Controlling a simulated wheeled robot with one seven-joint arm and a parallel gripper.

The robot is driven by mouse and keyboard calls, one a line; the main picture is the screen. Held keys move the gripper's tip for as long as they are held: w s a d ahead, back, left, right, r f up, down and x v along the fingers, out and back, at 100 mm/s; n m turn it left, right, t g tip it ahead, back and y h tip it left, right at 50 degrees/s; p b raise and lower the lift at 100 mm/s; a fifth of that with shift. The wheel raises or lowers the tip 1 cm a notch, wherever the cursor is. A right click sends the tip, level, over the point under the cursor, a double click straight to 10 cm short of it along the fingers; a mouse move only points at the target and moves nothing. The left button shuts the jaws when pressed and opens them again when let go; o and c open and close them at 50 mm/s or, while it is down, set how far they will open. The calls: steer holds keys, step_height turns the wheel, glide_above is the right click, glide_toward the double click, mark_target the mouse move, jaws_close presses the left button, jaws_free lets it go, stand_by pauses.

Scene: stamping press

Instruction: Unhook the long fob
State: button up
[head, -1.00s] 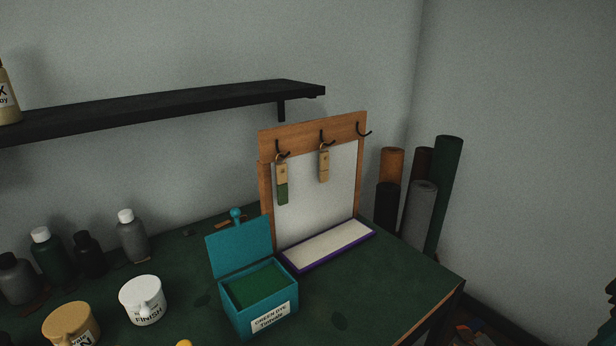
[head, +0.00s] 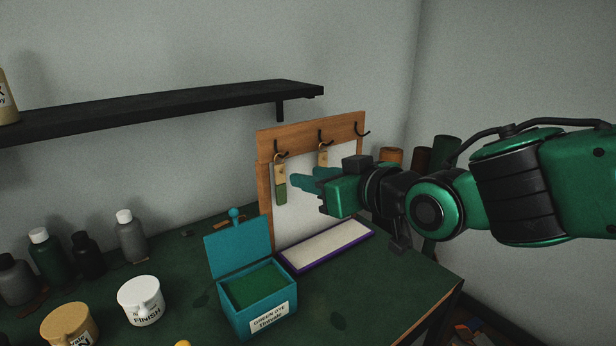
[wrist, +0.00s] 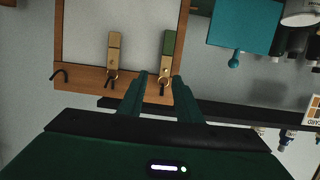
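The long fob (head: 280,187), tan above and green below, hangs by a ring from the left hook of the wooden hook board (head: 300,135). In the wrist view, which is upside down, the long fob (wrist: 168,50) points upward, its ring near the hook between my fingers' tips. My gripper (head: 294,178) is open and empty, its fingers pointing left beside the long fob. Its fingertips (wrist: 158,80) are apart in the wrist view; I cannot tell if they touch anything. A shorter tan fob (head: 322,154) hangs on the middle hook, its lower part hidden behind my gripper.
The right hook (head: 361,130) is empty. A purple-edged tray (head: 318,254) lies below the board. An open teal dye box (head: 233,310) stands in front. A black shelf (head: 170,107) is above left. Rolls (head: 447,150) stand behind my arm. Bottles and cups are at left.

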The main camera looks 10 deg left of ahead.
mark_target(282, 171)
steer(key=x, duration=0.8)
steer(key=shift+s+a+r, duration=0.25)
steer(key=shift+a, duration=0.1)
jaws_close()
